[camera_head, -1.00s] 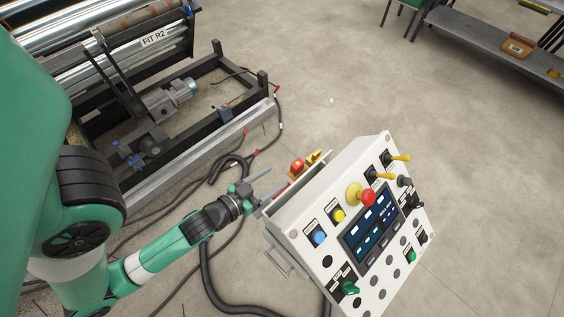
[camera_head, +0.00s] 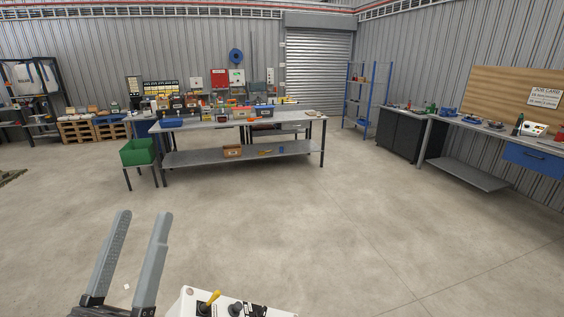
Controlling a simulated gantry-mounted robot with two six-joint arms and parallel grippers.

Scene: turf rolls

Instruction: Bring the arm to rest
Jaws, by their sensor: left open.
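My left gripper (camera_head: 135,255) shows at the bottom left of the head view, its two grey fingers pointing up and apart. It is open, with nothing between the fingers. Most of my left arm is out of the picture. The white control panel (camera_head: 188,303) shows only as a top corner at the bottom edge, just right of the gripper, with a yellow-tipped switch (camera_head: 209,300) on it. My right gripper is not in view.
A long grey workbench (camera_head: 290,117) with bins and tools stands across the room. A green crate (camera_head: 138,152) sits on a stand at its left end. Another bench (camera_head: 465,177) lines the right wall. The concrete floor (camera_head: 330,220) between is clear.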

